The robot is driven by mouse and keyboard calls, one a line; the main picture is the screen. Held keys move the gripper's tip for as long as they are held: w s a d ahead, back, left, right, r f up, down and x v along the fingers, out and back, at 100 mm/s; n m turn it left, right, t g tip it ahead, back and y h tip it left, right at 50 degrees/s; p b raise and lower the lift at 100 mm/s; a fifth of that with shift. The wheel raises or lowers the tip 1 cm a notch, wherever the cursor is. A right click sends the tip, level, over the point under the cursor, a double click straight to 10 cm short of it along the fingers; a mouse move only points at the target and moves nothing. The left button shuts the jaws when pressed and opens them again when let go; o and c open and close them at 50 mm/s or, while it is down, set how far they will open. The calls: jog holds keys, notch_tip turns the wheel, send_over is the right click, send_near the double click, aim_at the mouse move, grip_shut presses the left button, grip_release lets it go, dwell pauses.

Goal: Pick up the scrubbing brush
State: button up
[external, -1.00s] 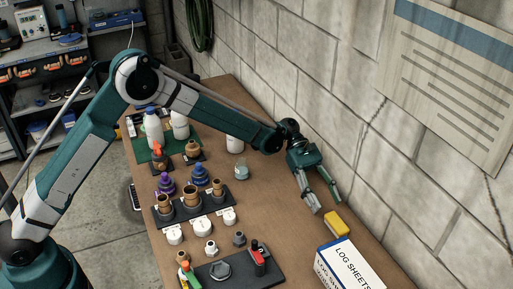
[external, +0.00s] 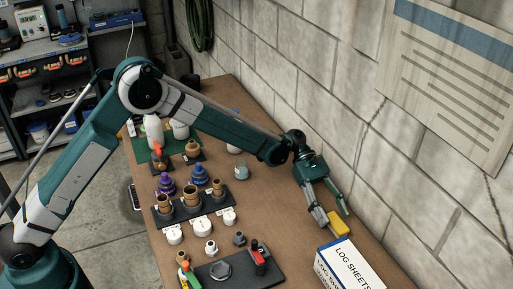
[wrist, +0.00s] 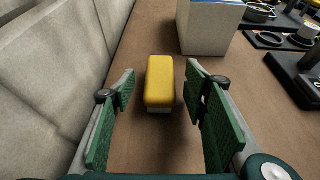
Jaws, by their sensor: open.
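The scrubbing brush looks like a small yellow block (external: 339,223) with a pale underside, lying on the bench near the wall. In the wrist view the yellow brush (wrist: 160,82) is centred, just beyond and between the fingertips. My gripper (external: 336,220) is open, its two fingers pointing down toward the brush in the external view. In the wrist view my gripper's green pads (wrist: 160,90) stand apart, one on each side of the brush's line, with a gap on both sides. Nothing is held.
A log sheets box (external: 348,266) stands close to the brush; it also shows in the wrist view (wrist: 208,30). The block wall (external: 300,80) runs along the bench's right side. A black tray (external: 222,272) with fittings lies to the left. Bare bench (external: 285,225) separates them.

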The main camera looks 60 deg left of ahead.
jog(key=shift+x, duration=0.9)
jog(key=c, duration=1)
